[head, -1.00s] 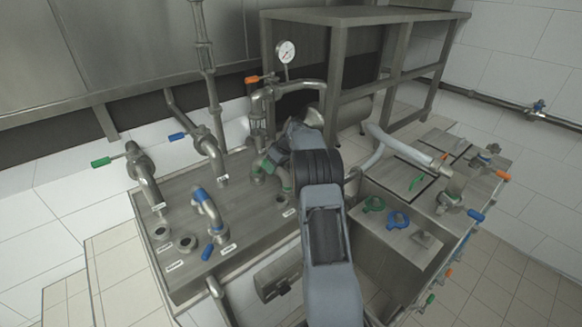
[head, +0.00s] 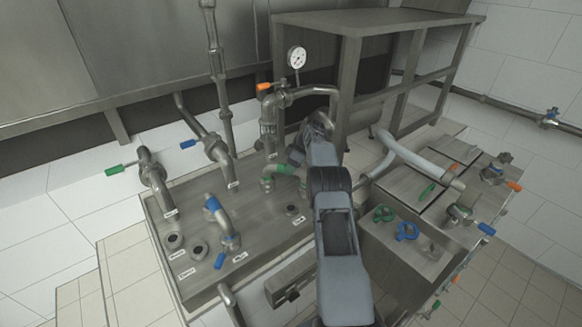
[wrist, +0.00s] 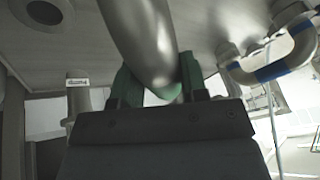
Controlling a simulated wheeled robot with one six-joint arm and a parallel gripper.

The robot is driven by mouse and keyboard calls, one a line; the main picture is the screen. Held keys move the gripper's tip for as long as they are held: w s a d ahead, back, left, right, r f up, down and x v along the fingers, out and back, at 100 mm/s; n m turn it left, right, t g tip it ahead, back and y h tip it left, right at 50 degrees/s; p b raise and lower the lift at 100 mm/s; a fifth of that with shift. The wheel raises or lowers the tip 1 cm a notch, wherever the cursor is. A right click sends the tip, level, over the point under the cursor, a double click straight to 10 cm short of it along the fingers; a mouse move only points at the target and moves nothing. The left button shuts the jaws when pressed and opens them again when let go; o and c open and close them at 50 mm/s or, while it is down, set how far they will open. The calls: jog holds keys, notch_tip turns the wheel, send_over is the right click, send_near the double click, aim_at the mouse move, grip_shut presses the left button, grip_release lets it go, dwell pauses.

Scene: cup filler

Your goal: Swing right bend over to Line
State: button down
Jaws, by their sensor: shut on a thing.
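The right bend (head: 284,169) is a steel elbow with green bands, on the right of the steel panel (head: 190,225). My gripper (wrist: 157,85) is shut on the bend; in the wrist view the steel bend (wrist: 142,35) runs between the fingers, with a green band at the grip. In the head view my arm covers the jaws and the bend's far end, so I cannot tell if that end touches a port. An open port (head: 292,209) with a small label is in front of the bend. A riser pipe (head: 268,130) with a label at its foot stands behind it.
A blue-banded bend (head: 219,220) stands left of my arm, near two open ports (head: 174,241). Valves with green (head: 114,170), blue (head: 188,144) and orange (head: 264,87) handles rise behind. A steel frame table (head: 375,20) stands behind right. A bench (head: 400,262) with fittings is at right.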

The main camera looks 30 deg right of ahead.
jog(key=c, duration=0.7)
grip_release()
jog(key=shift+o, duration=0.2)
jog(key=p+v, duration=0.8)
jog(key=v, duration=0.4)
jog(key=shift+p, duration=0.4)
